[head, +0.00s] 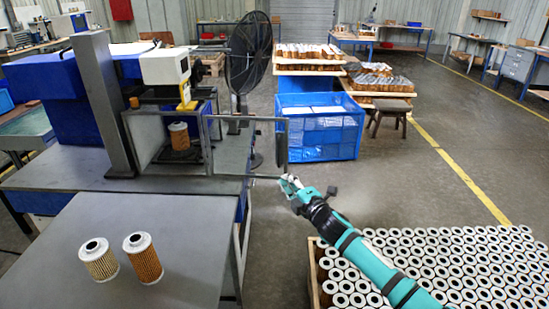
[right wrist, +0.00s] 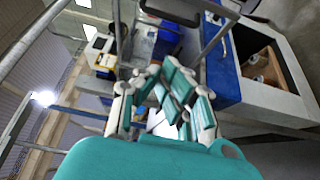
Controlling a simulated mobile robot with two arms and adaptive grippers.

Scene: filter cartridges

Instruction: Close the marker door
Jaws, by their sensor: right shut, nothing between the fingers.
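The marking machine (head: 165,68) stands on the grey bench at the left, with a filter cartridge (head: 179,136) upright inside its enclosure. The marker door (head: 245,117), a thin metal frame with a see-through panel, stands open and reaches out to the right of the enclosure. A dark upright piece (head: 281,145) sits at its free edge. My right gripper (head: 287,182) is shut and empty just below and right of the door's lower outer corner; I cannot tell whether they touch. Its teal fingers also show in the right wrist view (right wrist: 165,85). My left gripper is out of view.
Two filter cartridges (head: 99,259) (head: 143,257) stand on the near grey table (head: 190,225). A crate (head: 315,278) of many white-topped cartridges lies under my right arm. A blue crate (head: 320,150) and a black fan (head: 250,55) stand behind the door.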

